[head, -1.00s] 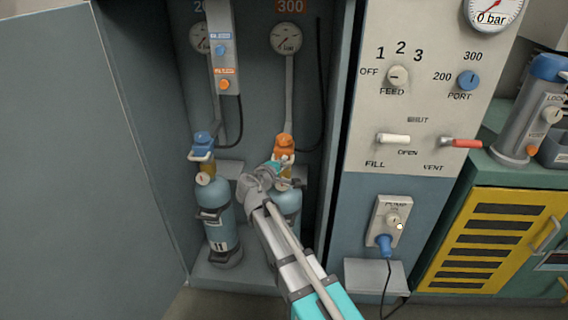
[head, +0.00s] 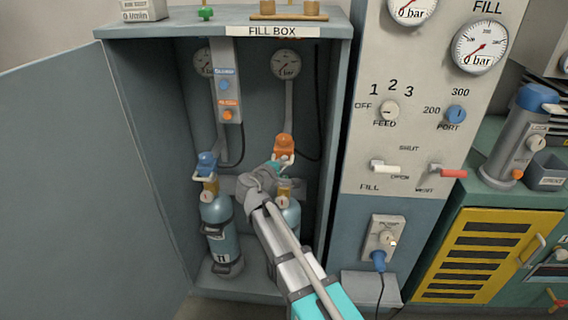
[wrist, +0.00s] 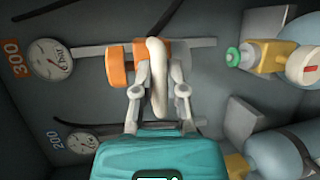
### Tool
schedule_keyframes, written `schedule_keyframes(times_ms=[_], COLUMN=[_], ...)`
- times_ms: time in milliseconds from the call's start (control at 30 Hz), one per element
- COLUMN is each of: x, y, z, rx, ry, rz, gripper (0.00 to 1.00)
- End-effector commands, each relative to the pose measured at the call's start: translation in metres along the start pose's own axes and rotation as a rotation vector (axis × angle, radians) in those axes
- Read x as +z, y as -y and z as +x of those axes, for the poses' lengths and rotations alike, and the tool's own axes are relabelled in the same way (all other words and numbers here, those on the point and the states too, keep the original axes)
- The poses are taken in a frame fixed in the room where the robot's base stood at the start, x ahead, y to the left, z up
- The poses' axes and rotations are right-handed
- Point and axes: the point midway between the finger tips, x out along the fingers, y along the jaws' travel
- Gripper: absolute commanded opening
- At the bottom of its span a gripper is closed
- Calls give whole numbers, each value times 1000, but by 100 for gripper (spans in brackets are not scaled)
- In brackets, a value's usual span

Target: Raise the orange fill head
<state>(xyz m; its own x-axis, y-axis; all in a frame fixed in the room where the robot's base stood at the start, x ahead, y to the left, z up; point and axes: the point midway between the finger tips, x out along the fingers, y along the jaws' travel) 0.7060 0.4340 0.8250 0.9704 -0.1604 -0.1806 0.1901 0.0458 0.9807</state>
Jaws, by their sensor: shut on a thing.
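The orange fill head (head: 284,144) hangs in the right half of the fill box, below the 300 gauge. My gripper (head: 274,170) is shut on it; the wrist view shows the fingers (wrist: 159,92) either side of its pale yoke, with orange body (wrist: 119,69) beyond. The right cylinder (head: 291,216) stands below, partly hidden by my arm. In the wrist view a clear gap separates the head from this cylinder's yellow valve (wrist: 259,56) with its green end.
The blue fill head (head: 206,161) sits at the top of the left cylinder (head: 219,232). A hanging control box (head: 226,82) is left of the orange head. The fill box's right wall and the control panel (head: 425,120) stand to the right. The open door (head: 80,180) is at left.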

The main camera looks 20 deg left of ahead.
Motion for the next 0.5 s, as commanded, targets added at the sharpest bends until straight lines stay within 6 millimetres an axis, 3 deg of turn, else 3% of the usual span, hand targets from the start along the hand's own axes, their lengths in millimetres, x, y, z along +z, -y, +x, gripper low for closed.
schedule_keyframes(times_ms=[100,500], x=[0,2], y=[-16,-42], z=[-2,-7], rx=[3,3], ry=[-2,-2], rz=[-2,-2], gripper=[0,0])
